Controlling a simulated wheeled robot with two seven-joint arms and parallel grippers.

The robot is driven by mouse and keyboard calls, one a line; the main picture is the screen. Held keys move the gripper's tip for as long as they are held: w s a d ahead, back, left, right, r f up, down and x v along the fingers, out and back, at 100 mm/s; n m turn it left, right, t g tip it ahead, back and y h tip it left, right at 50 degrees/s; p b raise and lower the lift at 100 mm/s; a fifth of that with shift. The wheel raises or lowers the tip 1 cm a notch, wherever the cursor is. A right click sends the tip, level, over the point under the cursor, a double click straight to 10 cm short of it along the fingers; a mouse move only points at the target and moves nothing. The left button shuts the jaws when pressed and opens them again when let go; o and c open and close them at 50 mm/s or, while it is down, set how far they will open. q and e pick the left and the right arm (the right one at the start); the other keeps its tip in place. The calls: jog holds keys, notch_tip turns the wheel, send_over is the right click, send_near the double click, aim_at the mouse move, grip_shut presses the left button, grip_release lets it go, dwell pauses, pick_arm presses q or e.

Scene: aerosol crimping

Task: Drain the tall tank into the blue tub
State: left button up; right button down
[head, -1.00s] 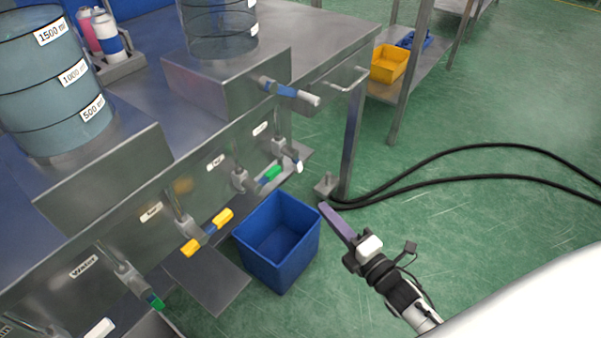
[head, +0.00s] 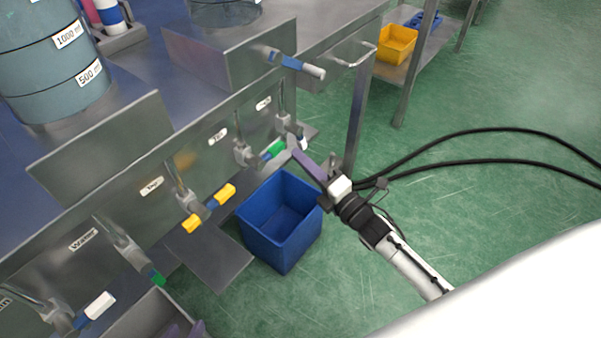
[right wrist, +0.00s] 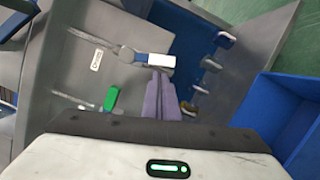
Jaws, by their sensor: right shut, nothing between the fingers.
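A large grey-blue cylindrical tank (head: 50,75) with volume labels stands on the bench at left. A second, clear tank (head: 225,12) on a steel block is cut off at the top; I cannot tell which is the tall one. The blue tub (head: 262,238) is on the floor below the bench and looks empty. My right gripper (head: 296,150) is shut and empty, its purple fingers close to the far white-ended valve handle (head: 301,142). That blue-and-white handle (right wrist: 155,60) lies just past the fingertips in the right wrist view.
A row of labelled valves runs along the bench front, with green (head: 274,150), yellow (head: 226,191) and white (head: 100,305) handles. A blue-handled valve (head: 295,63) sticks out of the steel block. A yellow bin (head: 395,45) stands on a rear shelf. Black cables lie on the green floor.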

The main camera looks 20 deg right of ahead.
jog(key=shift+w+d+r, duration=0.1)
jog(key=shift+w+d, duration=0.05)
jog(key=shift+d, duration=0.15)
